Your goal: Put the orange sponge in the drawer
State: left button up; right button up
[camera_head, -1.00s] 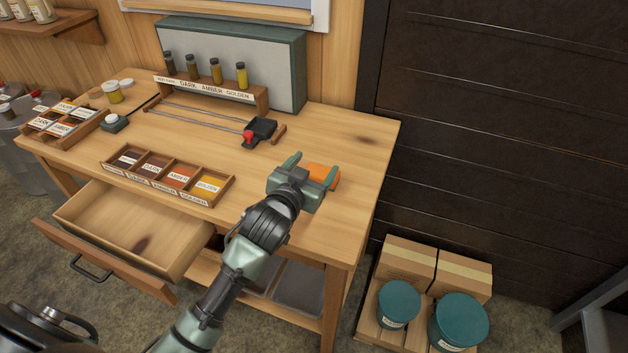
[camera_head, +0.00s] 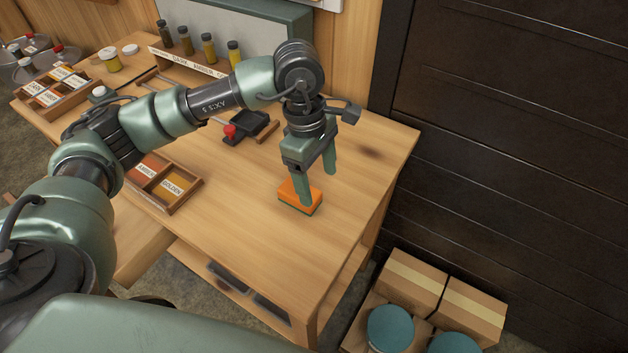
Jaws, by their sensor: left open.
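The orange sponge (camera_head: 287,196), with a dark green underside, lies on the right part of the wooden table. My left gripper (camera_head: 318,187) points down at it, open. One finger overlaps the sponge in the picture and the other is beyond its far right side. I cannot tell whether either finger touches it. The drawer (camera_head: 142,250) is pulled out from the table's front at the lower left. My left arm hides most of it, including its front and handle. My right gripper is not in view.
A compartment box (camera_head: 178,207) with labels stands left of the sponge. A black device with a red knob (camera_head: 230,131) and a rack of bottles (camera_head: 208,47) are behind. The table right of the sponge is clear. Cartons (camera_head: 412,279) and teal tubs (camera_head: 390,327) stand on the floor at right.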

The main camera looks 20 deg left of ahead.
pick_arm(q)
jog(key=shift+y, duration=0.9)
jog(key=a, duration=0.4)
jog(key=shift+w, duration=0.4)
jog(key=shift+s+a+f+p, duration=0.1)
jog(key=shift+s+f+p, duration=0.1)
jog(key=shift+f, duration=0.2)
jog(key=shift+s+f+p, duration=0.1)
jog(key=shift+f+p, duration=0.05)
jog(key=shift+f, duration=0.65)
notch_tip(320, 180, down, 5)
jog(key=shift+w+a+r+p, duration=0.1)
jog(key=shift+r+p, duration=0.1)
jog(key=shift+p, duration=1)
jog(key=shift+f, duration=0.2)
grip_shut()
jog(key=shift+r, duration=0.1)
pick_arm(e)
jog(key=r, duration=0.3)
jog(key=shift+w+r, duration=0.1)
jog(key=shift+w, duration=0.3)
pick_arm(q)
jog(key=shift+r, duration=0.1)
